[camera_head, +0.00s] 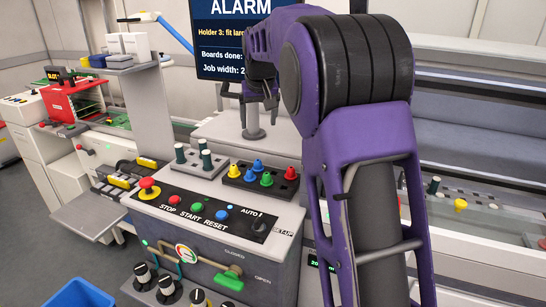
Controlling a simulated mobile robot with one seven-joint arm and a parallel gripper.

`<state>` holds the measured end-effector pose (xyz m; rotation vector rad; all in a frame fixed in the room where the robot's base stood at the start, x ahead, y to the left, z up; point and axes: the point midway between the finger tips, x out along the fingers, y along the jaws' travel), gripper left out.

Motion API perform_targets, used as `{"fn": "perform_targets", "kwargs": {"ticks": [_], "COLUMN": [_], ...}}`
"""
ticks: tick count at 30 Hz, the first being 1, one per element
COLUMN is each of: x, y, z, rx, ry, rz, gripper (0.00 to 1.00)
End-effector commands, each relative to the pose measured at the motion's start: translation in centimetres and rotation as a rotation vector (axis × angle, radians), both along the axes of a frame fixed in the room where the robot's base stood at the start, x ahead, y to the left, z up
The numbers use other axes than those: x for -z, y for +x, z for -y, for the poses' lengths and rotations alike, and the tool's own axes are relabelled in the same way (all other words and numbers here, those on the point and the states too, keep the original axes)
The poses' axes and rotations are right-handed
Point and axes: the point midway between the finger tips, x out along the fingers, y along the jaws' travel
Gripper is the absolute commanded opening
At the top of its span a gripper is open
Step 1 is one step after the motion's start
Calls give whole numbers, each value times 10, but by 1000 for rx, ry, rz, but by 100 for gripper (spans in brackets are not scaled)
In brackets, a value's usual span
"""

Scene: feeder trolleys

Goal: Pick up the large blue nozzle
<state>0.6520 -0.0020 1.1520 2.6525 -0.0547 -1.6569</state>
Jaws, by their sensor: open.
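Two blue nozzles stand in the black nozzle holder (262,190) on top of the machine. One blue nozzle (257,164) is in the back row and the other blue nozzle (249,175) is in the front row. I cannot tell clearly which is larger. A yellow nozzle (233,171), a green nozzle (266,180) and a red nozzle (291,173) stand in the same holder. My gripper (261,102) is open and points down, above and behind the holder, apart from the nozzles. My purple arm partly hides it.
A grey holder (196,168) with several dark-topped pieces stands left of the nozzle holder. The control panel (187,210) with buttons is in front. The alarm screen (222,35) is behind my arm.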

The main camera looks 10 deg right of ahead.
Motion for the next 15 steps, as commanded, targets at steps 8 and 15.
{"fn": "perform_targets", "kwargs": {"ticks": [8, 15], "x": [36, 84], "y": [-2, 19], "z": [-4, -3], "rx": [20, 19], "ry": [36, 34], "rz": [-69, -67], "gripper": [85, 85]}}
